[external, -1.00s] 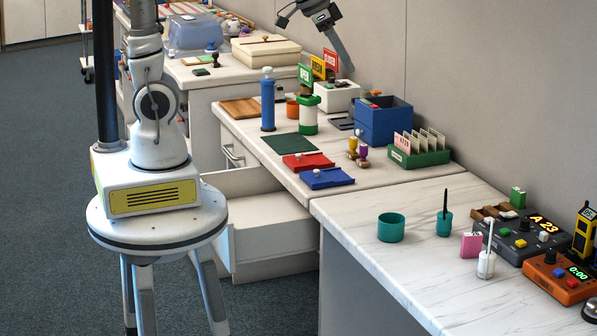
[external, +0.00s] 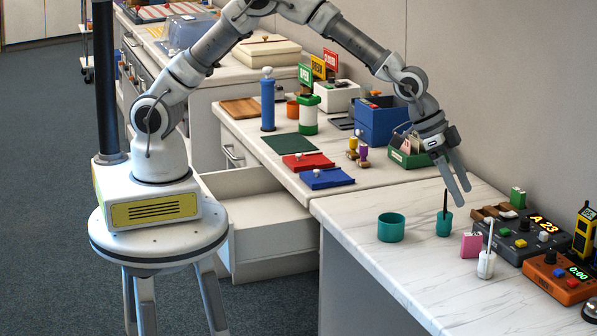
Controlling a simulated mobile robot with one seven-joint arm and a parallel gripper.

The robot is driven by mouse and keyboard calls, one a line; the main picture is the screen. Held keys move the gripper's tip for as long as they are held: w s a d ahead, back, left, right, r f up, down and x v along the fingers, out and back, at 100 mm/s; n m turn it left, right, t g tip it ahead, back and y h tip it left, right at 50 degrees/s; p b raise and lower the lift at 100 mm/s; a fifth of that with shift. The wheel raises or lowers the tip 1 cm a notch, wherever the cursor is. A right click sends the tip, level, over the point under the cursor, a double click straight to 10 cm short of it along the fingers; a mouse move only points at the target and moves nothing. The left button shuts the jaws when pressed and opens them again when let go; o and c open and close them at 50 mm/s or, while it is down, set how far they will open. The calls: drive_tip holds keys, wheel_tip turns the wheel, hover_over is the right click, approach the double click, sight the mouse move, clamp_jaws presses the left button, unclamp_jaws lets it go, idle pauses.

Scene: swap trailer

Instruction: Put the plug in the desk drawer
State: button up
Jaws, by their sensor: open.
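My gripper (external: 466,196) is open and empty, pointing down over the right-hand marble-topped desk. Its fingertips are close to a teal cup (external: 444,228) with a black stick (external: 445,203) standing in it; I cannot tell whether they touch it. I cannot surely make out which small item is the plug. The desk drawer (external: 275,249) is pulled out at lower left, below the desk that holds the red and blue trays. The part of its inside that shows looks empty.
A teal bowl (external: 391,228), a pink block (external: 471,245) and a white holder with a stick (external: 486,264) stand near my gripper. Control boxes (external: 527,236) crowd the right. A green card box (external: 433,158) is behind. The desk's front marble is clear.

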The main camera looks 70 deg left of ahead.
approach(486, 253)
drive_tip(key=x, duration=0.5)
drive_tip(key=shift+w+d+b, duration=0.15)
drive_tip(key=shift+d+b, duration=0.1)
drive_tip(key=shift+b, duration=0.1)
drive_tip(key=shift+a+x, duration=0.1)
drive_tip(key=shift+x, duration=1.3)
drive_tip(key=shift+a+x, duration=0.15)
drive_tip(key=shift+x, duration=1.2)
drive_tip(key=shift+f, duration=0.15)
clamp_jaws()
